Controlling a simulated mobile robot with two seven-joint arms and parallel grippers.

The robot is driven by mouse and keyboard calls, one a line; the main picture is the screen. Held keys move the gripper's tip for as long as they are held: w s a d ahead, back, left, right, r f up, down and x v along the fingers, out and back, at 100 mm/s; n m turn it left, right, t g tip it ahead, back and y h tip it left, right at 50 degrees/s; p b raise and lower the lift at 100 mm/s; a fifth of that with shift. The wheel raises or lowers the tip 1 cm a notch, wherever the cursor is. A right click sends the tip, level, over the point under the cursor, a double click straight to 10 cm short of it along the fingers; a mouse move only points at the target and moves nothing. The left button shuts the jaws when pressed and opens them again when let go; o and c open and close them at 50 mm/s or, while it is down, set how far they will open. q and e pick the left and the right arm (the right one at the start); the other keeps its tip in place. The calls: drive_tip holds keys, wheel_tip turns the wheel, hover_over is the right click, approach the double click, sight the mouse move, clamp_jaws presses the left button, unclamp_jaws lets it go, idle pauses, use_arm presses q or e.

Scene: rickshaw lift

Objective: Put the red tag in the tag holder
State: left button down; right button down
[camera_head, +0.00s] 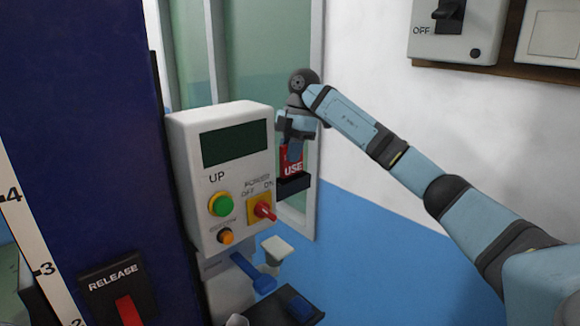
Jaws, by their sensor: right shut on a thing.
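The red tag (292,164), with white lettering "USE" on it, stands upright beside the control box. Its lower end meets the black tag holder (293,186), and the holder's front hides its bottom edge. I cannot tell how deep it sits. My right gripper (293,143) comes from above and is shut on the upper part of the red tag. The fingertips are small and partly hidden against the tag. My left gripper is not in view.
The pale control box (222,180) with buttons and a red power switch stands just left of the holder. A dark blue column (80,130) fills the left. A blue-handled lever (254,274) lies below. A grey switch box (462,30) hangs on the right wall.

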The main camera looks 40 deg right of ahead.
sight(288, 176)
drive_tip(key=shift+f+p, duration=0.3)
drive_tip(key=shift+f, duration=1.7)
drive_tip(key=c, duration=1.1)
unclamp_jaws()
drive_tip(key=shift+f, duration=0.1)
drive_tip(key=b+v, duration=0.1)
drive_tip(key=v, duration=1)
drive_tip(key=shift+r, duration=0.2)
drive_tip(key=shift+d+r, duration=0.1)
drive_tip(key=shift+r, duration=0.35)
